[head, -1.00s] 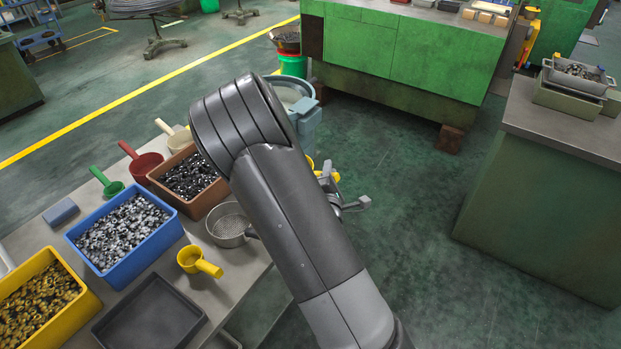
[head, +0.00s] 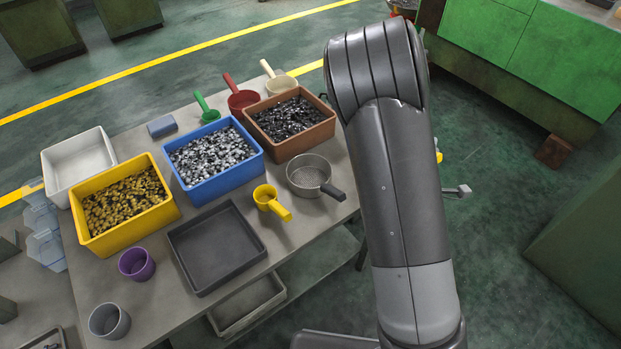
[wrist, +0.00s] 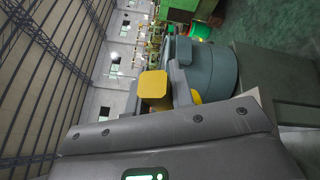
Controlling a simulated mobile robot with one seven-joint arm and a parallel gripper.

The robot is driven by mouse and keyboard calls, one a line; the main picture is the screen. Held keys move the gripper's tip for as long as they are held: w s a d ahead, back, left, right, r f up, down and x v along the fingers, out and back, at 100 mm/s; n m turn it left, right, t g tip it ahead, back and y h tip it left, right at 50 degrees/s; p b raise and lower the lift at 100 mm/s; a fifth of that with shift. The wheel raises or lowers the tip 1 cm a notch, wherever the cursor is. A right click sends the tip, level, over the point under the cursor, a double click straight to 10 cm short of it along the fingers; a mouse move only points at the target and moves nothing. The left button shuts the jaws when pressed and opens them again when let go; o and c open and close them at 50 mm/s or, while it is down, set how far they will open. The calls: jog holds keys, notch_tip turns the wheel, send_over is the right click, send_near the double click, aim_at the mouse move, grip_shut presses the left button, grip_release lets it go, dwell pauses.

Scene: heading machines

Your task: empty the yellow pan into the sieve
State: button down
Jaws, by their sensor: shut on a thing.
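My gripper (wrist: 157,92) is shut on a yellow thing (wrist: 153,84), which looks like the yellow pan's handle, seen end-on in the wrist view. More yellow shows just right of the fingers. The pan's bowl and any contents are mostly hidden. In the head view only a sliver of yellow (head: 439,156) shows beyond my arm. The sieve (head: 308,172), a round grey perforated bowl with a dark handle, sits on the table's right side and looks empty. My gripper is well to the right of it, off the table edge, mostly hidden behind my arm.
Beside the sieve are a small yellow scoop (head: 268,199), a brown bin (head: 293,148) and a dark empty tray (head: 215,250). Blue (head: 222,178) and yellow (head: 130,238) bins hold small parts. Red, green and cream pans lie behind. Floor right of the table is clear.

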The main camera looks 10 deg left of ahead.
dwell(0.5)
jog(key=shift+m, duration=0.3)
jog(key=a, duration=0.2)
jog(key=w+a+r, duration=0.1)
jog(key=a, duration=0.4)
jog(key=shift+w+a+r, duration=0.2)
jog(key=shift+w+a, duration=0.1)
jog(key=shift+a, duration=0.1)
jog(key=s+a+m+g+h, duration=0.25)
jog(key=s+a, duration=0.45)
jog(key=a, duration=0.6)
jog(key=s+a+m+g+h, duration=0.1)
jog(key=s+a+m+h, duration=0.15)
jog(key=s+a, duration=0.8)
jog(key=w+d+f+m+g+y, duration=0.3)
jog(key=g+y, duration=0.5)
jog(key=y, duration=0.4)
jog(key=shift+w+d+f+m, duration=0.3)
jog(key=shift+w+f+m, duration=0.55)
jog(key=shift+f, duration=0.85)
jog(key=shift+w, duration=0.15)
